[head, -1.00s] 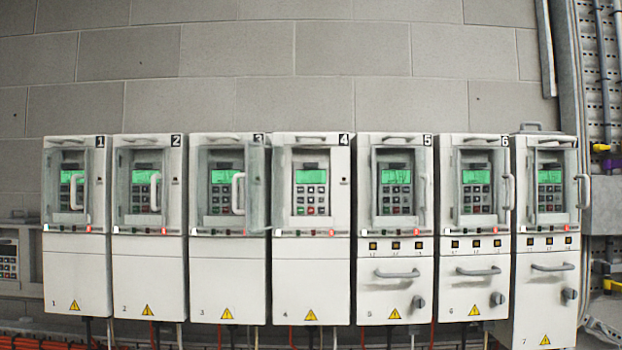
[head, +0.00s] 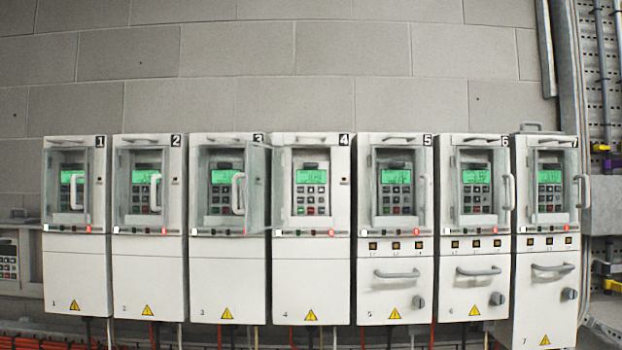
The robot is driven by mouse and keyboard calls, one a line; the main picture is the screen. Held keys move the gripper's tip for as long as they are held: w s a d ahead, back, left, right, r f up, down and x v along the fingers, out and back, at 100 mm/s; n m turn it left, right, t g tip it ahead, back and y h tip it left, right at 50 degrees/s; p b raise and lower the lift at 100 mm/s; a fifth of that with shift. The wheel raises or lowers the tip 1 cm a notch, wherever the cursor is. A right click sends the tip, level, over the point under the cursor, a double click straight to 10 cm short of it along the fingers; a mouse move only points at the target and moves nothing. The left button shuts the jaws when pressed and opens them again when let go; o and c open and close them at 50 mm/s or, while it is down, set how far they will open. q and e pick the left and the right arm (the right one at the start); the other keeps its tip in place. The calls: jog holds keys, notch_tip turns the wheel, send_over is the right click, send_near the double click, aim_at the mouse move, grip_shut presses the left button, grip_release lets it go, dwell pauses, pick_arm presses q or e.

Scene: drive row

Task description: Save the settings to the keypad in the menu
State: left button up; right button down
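A row of numbered white drive cabinets hangs on the wall in the head view. Drive 4 (head: 312,275) stands in the middle, and its keypad (head: 311,190) shows uncovered, with a lit green screen, several grey keys, and a red and a green key at the bottom. Its clear door (head: 257,188) stands swung open to the left, in front of the edge of drive 3 (head: 228,280). The screen text is too small to read. Neither of my grippers is in view.
Drives 5 (head: 395,300), 6 (head: 474,300) and 7 (head: 545,300) have lower handles and knobs that stick out. Orange cables (head: 40,326) run along the bottom left. A perforated metal panel (head: 595,90) with pipes stands at the right.

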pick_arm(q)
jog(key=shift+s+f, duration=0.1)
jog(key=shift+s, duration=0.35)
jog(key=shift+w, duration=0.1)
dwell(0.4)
